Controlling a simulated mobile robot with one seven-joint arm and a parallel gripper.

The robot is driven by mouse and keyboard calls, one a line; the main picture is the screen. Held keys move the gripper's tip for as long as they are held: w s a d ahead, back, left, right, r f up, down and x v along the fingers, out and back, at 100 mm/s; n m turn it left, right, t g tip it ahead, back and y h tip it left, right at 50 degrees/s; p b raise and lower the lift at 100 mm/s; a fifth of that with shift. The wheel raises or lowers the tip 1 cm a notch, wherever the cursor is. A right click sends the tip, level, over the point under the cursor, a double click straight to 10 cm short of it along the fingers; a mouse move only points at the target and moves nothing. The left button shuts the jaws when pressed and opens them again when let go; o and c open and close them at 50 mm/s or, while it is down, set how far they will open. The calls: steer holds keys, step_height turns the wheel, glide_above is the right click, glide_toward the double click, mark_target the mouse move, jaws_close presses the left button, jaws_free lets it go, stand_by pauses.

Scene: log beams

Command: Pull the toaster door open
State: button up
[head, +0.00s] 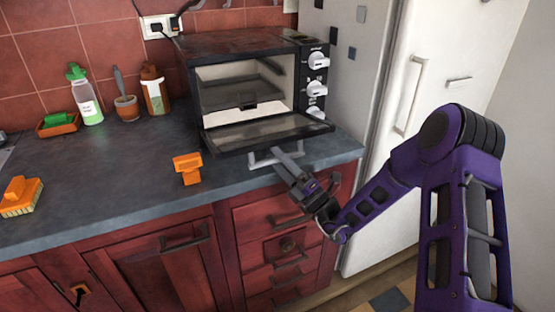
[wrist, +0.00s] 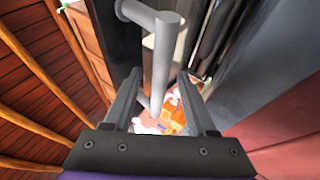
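The toaster (head: 240,43) is a dark, worn toaster oven on the countertop in the head view. Its door (head: 265,133) is swung down to nearly level, and the inside shows. A grey bar handle (head: 261,160) sits at the door's front edge. My gripper (head: 283,152) is at the handle, reaching in from the front right. In the wrist view the handle (wrist: 163,58) runs between the two fingers of my gripper (wrist: 159,75). The fingers stand apart, with gaps on both sides of the bar. Whether one finger touches the handle is unclear.
An orange object (head: 187,168) stands on the counter (head: 110,185) left of the door. A brush (head: 20,197) lies farther left. A green bottle (head: 86,98) and jars stand at the back wall. A white fridge (head: 425,75) stands right. Red drawers are below the counter.

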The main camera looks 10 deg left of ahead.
steer(key=shift+d, duration=0.1)
steer(key=v, duration=1.7)
steer(key=shift+s+d+f, duration=0.1)
steer(key=shift+d, duration=0.05)
